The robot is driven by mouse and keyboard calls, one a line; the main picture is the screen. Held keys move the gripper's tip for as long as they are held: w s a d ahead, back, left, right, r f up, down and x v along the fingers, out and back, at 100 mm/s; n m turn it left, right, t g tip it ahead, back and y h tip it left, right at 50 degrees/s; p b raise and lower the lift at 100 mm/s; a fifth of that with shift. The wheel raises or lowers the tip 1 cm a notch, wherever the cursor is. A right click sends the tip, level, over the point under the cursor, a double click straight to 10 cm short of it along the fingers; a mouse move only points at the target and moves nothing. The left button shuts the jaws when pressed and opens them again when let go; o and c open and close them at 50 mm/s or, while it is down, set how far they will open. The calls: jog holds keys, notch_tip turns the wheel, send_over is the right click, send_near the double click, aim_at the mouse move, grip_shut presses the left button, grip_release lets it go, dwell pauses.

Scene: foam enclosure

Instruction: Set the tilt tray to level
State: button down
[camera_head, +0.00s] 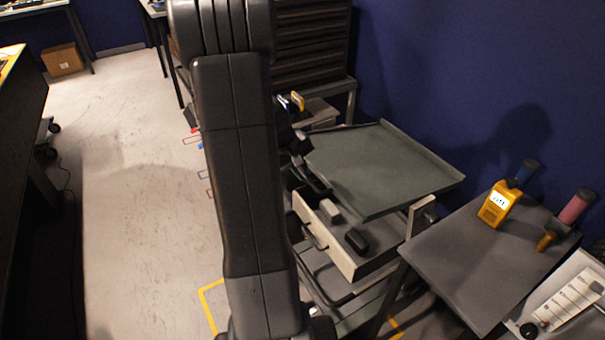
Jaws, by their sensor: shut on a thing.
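The tilt tray (375,165) is a grey-green flat plate with a low raised lip, right of my arm in the head view. It sits above an open drawer and looks slanted, but I cannot tell the exact angle. My gripper (301,150) is at the tray's left edge, mostly hidden behind my own dark arm. It is shut on the tray's edge, as far as I can see; the fingertips are not clear. The tray's top looks empty.
Below the tray, an open drawer (345,262) holds small grey and dark blocks. To the right, a grey table (470,265) carries a yellow device (498,204) and a pink-handled tool (577,207). A dark drawer cabinet (312,45) stands behind. The floor at left is clear.

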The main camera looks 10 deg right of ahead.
notch_tip(320, 180, down, 6)
jog(key=a+h+b, duration=0.1)
jog(key=b, duration=0.7)
jog(key=shift+s+a, duration=0.2)
jog(key=shift+s, duration=0.2)
jog(key=c, duration=1.5)
grip_release()
jog(key=shift+w+a+f, duration=0.1)
jog(key=shift+r, duration=0.25)
jog(key=v, duration=0.4)
jog(key=p+v, duration=0.1)
jog(key=v, duration=0.4)
jog(key=p+v, duration=0.1)
jog(key=v, duration=0.3)
jog(key=shift+s+a+r, duration=0.15)
jog(key=shift+s+a, duration=0.1)
jog(key=shift+s, duration=0.1)
